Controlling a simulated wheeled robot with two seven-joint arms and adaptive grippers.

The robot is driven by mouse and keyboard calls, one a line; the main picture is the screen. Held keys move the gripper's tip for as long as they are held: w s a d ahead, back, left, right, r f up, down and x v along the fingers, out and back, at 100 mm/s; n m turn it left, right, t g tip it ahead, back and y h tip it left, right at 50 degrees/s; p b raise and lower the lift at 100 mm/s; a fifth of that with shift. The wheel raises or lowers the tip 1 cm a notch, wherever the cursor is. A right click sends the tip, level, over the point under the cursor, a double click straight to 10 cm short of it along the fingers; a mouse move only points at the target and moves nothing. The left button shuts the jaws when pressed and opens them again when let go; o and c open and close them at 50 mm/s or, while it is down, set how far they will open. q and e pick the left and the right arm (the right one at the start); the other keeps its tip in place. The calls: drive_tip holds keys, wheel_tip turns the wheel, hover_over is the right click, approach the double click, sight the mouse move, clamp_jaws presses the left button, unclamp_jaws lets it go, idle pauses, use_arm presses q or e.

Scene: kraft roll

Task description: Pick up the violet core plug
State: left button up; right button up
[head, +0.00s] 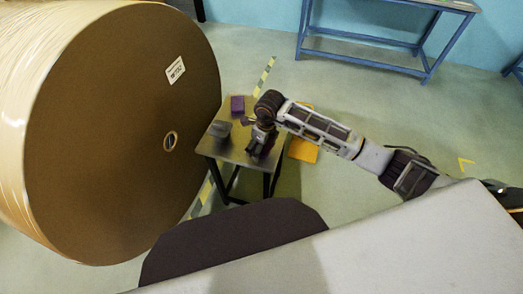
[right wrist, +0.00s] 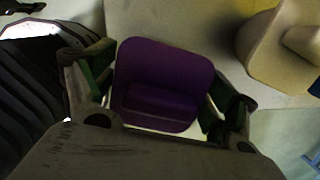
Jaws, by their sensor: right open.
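The violet core plug (head: 237,104) rests near the far edge of the small dark-topped table. In the head view my right gripper (head: 251,121) is just right of and nearer than the plug, reaching in from the right. In the right wrist view the plug (right wrist: 165,75) shows as a rounded violet block with a raised part, lying between the two green-padded fingers of my right gripper (right wrist: 157,100). The fingers are open, one on each side. Whether either finger touches it cannot be told. My left gripper is not in view.
A grey piece (head: 220,130) sits on the table (head: 234,152), left of my gripper. A huge kraft roll (head: 120,130) stands close on the left. A yellow-orange panel (head: 303,149) is on the floor to the right. A blue bench (head: 365,40) stands behind.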

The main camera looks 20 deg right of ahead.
drive_tip(key=shift+f, duration=0.45)
drive_tip(key=c, duration=0.9)
